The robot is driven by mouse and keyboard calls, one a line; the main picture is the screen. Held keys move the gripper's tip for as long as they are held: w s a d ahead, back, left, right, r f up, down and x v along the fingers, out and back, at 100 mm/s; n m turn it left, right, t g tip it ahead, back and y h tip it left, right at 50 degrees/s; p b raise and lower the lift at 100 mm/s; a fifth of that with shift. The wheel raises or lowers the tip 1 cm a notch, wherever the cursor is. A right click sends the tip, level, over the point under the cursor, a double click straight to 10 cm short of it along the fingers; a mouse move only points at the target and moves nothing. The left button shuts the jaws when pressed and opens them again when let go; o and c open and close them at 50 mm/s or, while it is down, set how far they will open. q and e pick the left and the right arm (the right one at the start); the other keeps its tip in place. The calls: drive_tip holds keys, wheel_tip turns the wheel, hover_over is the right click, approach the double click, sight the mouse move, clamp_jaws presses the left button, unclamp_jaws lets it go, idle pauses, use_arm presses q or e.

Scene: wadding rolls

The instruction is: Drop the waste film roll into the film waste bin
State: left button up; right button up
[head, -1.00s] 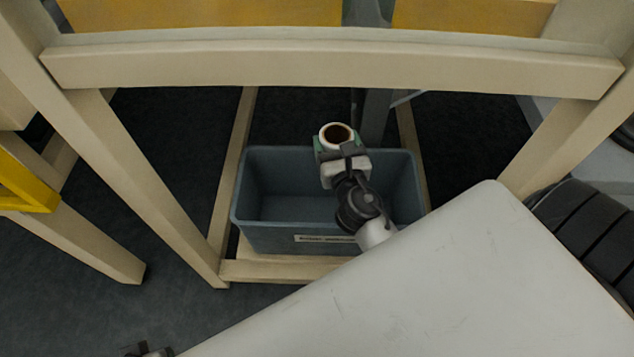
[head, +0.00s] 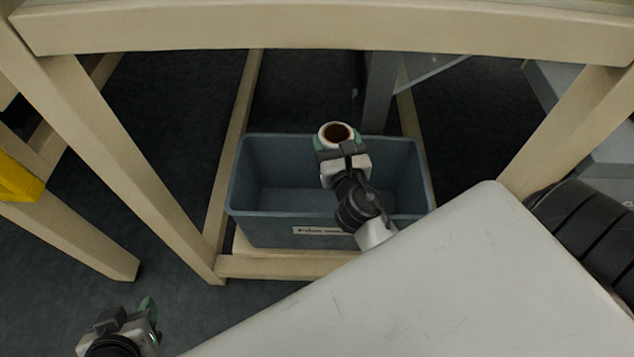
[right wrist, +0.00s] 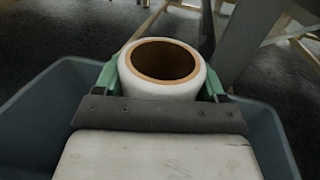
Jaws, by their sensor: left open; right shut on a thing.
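The waste film roll (head: 336,130) is a short white roll with a brown core. My right gripper (head: 337,146) is shut on it and holds it upright over the film waste bin (head: 262,222). In the right wrist view the roll (right wrist: 162,86) sits between the green fingers of the right gripper (right wrist: 162,80), with the bin walls (right wrist: 40,110) around and below. The bin is blue-grey with a label on its front; the part of its inside that shows is empty. My left gripper (head: 150,312) is open and empty at the lower left, away from the bin.
The bin stands on low beige rails (head: 285,268) inside a beige frame. A crossbar (head: 320,32) spans above and posts (head: 110,170) stand at both sides. A yellow part (head: 18,180) is at the far left. Dark floor (head: 60,280) lies open at the lower left.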

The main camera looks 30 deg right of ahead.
use_arm(q)
drive_tip(key=shift+w+r, duration=0.1)
drive_tip(key=shift+w, duration=0.05)
use_arm(e)
drive_tip(key=o, duration=1.1)
use_arm(q)
drive_tip(key=w+d+r+t+h+b, duration=0.1)
drive_tip(key=w+d+r+t+b, duration=0.1)
drive_tip(key=w+r+t, duration=0.2)
drive_tip(key=shift+r+t+h, duration=0.3)
drive_tip(key=shift+r+t, duration=0.15)
drive_tip(key=shift+t, duration=0.25)
use_arm(e)
drive_tip(key=v, duration=1.1)
